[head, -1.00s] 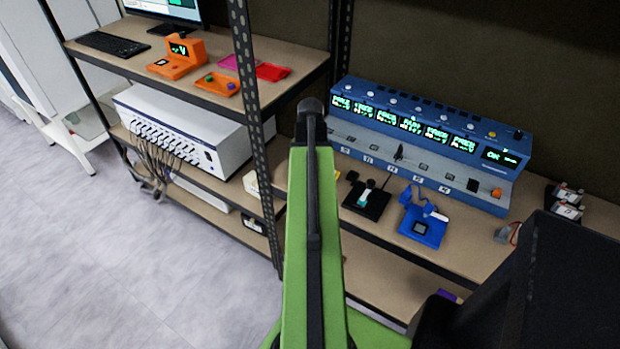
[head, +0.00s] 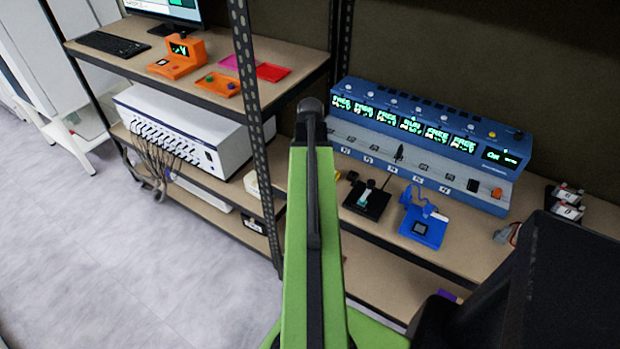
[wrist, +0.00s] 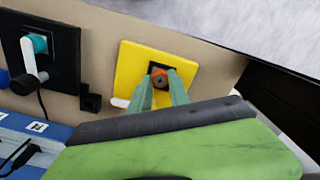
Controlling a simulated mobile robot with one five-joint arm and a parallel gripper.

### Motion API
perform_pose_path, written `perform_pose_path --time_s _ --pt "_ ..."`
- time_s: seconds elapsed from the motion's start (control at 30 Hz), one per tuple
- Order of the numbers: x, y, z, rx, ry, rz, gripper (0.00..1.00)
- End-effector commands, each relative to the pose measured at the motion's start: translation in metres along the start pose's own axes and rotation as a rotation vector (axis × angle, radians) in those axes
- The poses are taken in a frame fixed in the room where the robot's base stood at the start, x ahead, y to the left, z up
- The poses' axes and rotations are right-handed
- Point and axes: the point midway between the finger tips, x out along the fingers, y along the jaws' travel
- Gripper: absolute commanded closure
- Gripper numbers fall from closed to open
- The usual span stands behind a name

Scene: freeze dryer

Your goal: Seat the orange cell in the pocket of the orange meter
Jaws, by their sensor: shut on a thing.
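The orange meter (head: 172,66), with a green-lit display, stands on the upper shelf at the left of the head view. Its pocket is too small to make out there. In the wrist view my gripper (wrist: 159,86) is shut on a small round orange piece with a dark centre, which looks like the orange cell (wrist: 159,76). The fingers and the piece are over the black square of a yellow fixture (wrist: 128,68). I cannot tell whether the piece touches it. In the head view my arm hides my gripper and the yellow fixture.
A blue bench unit (head: 430,125) with several displays stands at the back of the right-hand shelf. In front are a black fixture (head: 368,200) and a blue fixture (head: 422,228). An orange tray (head: 217,84) and a red tray (head: 273,72) lie near the meter. A shelf post (head: 253,120) separates the shelves.

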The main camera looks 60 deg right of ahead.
Motion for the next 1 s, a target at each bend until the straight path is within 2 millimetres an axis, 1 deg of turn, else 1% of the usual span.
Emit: perform_pose_path --time_s 0.2,1.0 --pt "-0.012 0.0 0.0 0.0 0.0 0.0 1.0" --pt "-0.049 0.001 -0.001 0.001 0.0 0.0 1.0"
